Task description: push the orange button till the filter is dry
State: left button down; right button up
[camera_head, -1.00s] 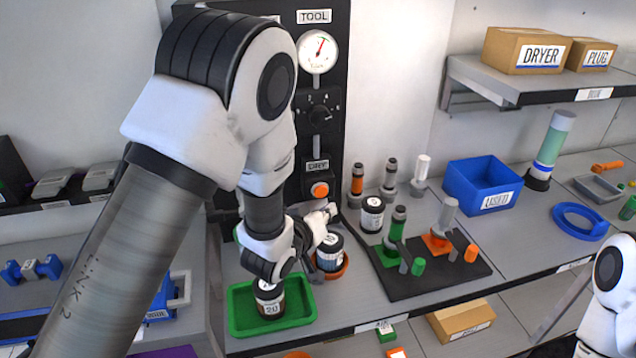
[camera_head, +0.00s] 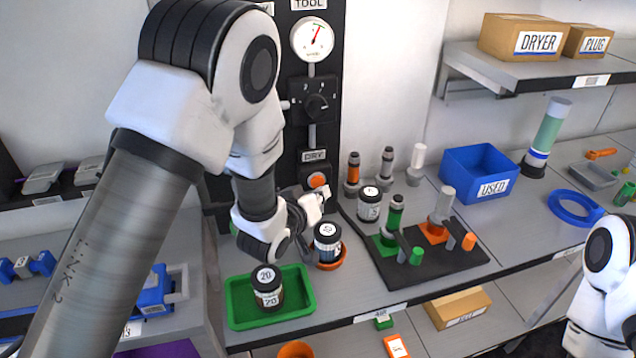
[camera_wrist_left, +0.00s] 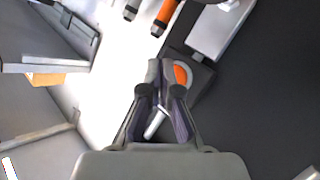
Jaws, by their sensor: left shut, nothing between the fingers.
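The orange button (camera_head: 317,180) sits on the black panel under a DRY label. My left gripper (camera_head: 321,194) is shut and empty, its tips just below the button in the head view. In the left wrist view the closed fingertips (camera_wrist_left: 163,72) lie beside or over the orange button (camera_wrist_left: 181,75), which is partly hidden behind them. I cannot tell whether they touch it or whether it is pressed in. Which item is the filter, and whether it is dry, I cannot tell. My right gripper is not in view.
A dial gauge (camera_head: 312,38) and a black knob (camera_head: 316,106) are above the button. Below my left wrist, a jar labelled 20 (camera_head: 267,288) stands in a green tray (camera_head: 240,313). Another jar (camera_head: 327,242) stands in an orange dish. A black fixture board (camera_head: 440,262) is to the right.

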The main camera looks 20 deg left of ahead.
pick_arm(q)
jog(key=shift+w, duration=0.1)
dwell(0.6)
jog(key=shift+w+a, duration=0.25)
jog(key=shift+w, duration=0.05)
jog(key=shift+w+a, duration=0.25)
jog(key=shift+w, duration=0.1)
dwell(0.6)
jog(key=shift+s+d, duration=0.5)
jog(key=shift+s, duration=0.25)
jog(key=shift+s+d, duration=0.25)
jog(key=shift+s, duration=0.1)
jog(key=shift+s+d, duration=0.6)
jog(key=shift+s, duration=0.25)
jog(key=shift+s+d, duration=0.55)
jog(key=shift+s, duration=0.3)
